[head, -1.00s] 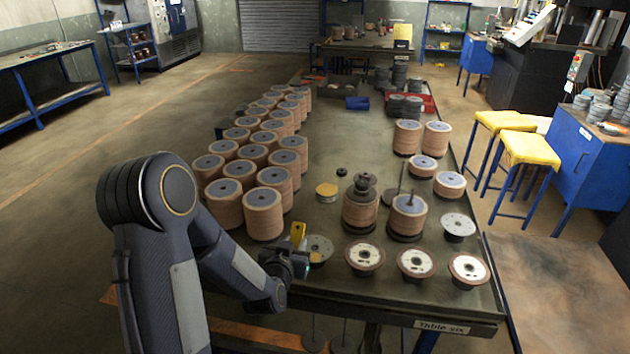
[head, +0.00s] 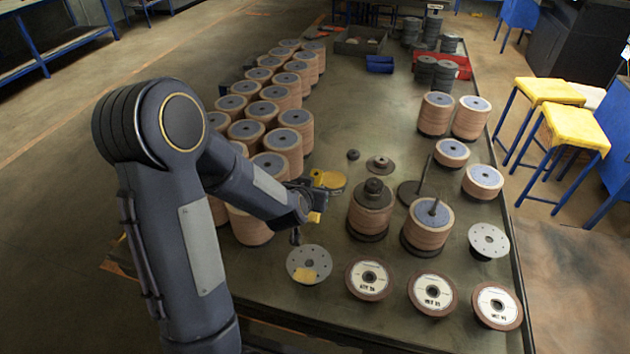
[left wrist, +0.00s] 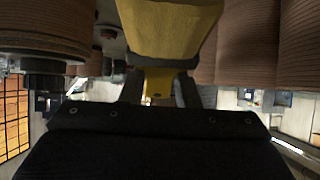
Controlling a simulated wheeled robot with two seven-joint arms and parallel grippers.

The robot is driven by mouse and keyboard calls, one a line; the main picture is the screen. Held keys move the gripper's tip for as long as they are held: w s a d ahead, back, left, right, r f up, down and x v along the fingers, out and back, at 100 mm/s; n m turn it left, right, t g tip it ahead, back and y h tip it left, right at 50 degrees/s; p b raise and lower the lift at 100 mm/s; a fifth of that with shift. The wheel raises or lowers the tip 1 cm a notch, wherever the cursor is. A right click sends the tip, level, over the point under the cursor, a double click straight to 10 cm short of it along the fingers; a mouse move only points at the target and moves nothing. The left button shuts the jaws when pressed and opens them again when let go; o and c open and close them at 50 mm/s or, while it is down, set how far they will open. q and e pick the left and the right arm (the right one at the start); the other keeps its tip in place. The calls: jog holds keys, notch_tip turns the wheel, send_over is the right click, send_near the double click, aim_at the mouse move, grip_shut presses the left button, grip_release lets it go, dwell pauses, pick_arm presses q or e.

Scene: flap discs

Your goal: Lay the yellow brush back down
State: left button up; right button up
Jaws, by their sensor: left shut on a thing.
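The yellow brush (left wrist: 170,30) is held between the fingers of my left gripper (left wrist: 163,88) and fills the top middle of the left wrist view. In the head view my left gripper (head: 314,198) is over the table, left of a brown disc stack with a dark hub. A yellow part of the brush (head: 315,217) shows just below the gripper; the arm hides much of the rest. My right gripper is not in view.
A grey perforated plate (head: 309,264) with a yellowish patch lies in front of the gripper. Brown flap disc stacks (head: 297,125) crowd the left side. A hubbed stack (head: 371,207) stands close on the right. The table (head: 345,115) is clear farther back.

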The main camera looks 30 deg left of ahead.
pick_arm(q)
jog(key=shift+s+f+b, duration=0.1)
jog(key=shift+f+b, duration=0.4)
jog(key=shift+f, duration=0.2)
notch_tip(320, 180, down, 5)
jog(key=b, duration=0.4)
jog(key=shift+f, duration=0.1)
jog(key=o, duration=1)
jog(key=shift+o, duration=0.2)
jog(key=v, duration=0.8)
jog(key=shift+a, duration=0.1)
